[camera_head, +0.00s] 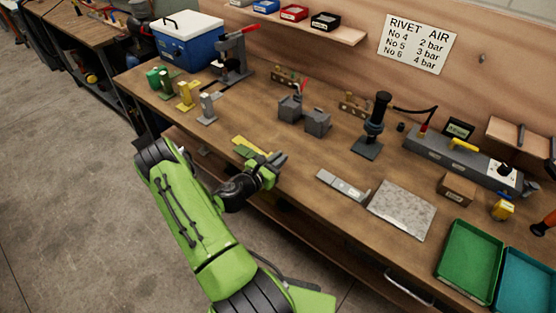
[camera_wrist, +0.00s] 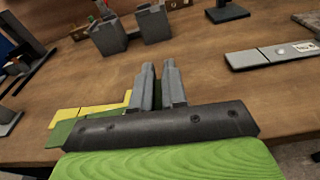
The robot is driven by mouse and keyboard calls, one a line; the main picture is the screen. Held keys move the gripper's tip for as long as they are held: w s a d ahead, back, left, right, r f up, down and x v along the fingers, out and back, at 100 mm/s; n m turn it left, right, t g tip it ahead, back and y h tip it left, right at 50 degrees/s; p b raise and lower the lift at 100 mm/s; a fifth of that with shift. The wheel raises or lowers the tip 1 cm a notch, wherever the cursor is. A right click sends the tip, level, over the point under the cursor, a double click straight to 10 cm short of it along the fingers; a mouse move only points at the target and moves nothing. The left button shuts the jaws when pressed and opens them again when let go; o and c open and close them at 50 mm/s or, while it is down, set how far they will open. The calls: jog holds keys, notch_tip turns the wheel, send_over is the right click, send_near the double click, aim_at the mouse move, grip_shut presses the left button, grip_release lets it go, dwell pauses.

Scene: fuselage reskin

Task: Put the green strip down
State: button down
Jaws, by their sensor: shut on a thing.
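My gripper (camera_head: 279,159) is low over the front edge of the workbench, left of its middle. In the wrist view its two grey fingers (camera_wrist: 159,85) are close together, with a narrow gap between them. A green strip (camera_wrist: 66,134) shows left of the fingers, beside a yellow stepped piece (camera_wrist: 95,113). The dark crossbar of my gripper hides part of it. The yellow piece also shows in the head view (camera_head: 250,145), just behind my gripper. The grip point on the strip is hidden, and I cannot tell whether the strip touches the bench.
Grey blocks (camera_head: 316,122) stand behind my gripper. A flat grey tool (camera_head: 342,186) and a speckled plate (camera_head: 402,209) lie to the right. Green (camera_head: 470,262) and teal (camera_head: 527,281) trays are at far right. Small coloured stands (camera_head: 186,96) are at left.

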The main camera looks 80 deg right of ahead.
jog(key=shift+f+b, duration=0.3)
jog(key=c, duration=1.2)
grip_release()
jog(key=shift+o, duration=0.2)
jog(key=shift+r, duration=0.1)
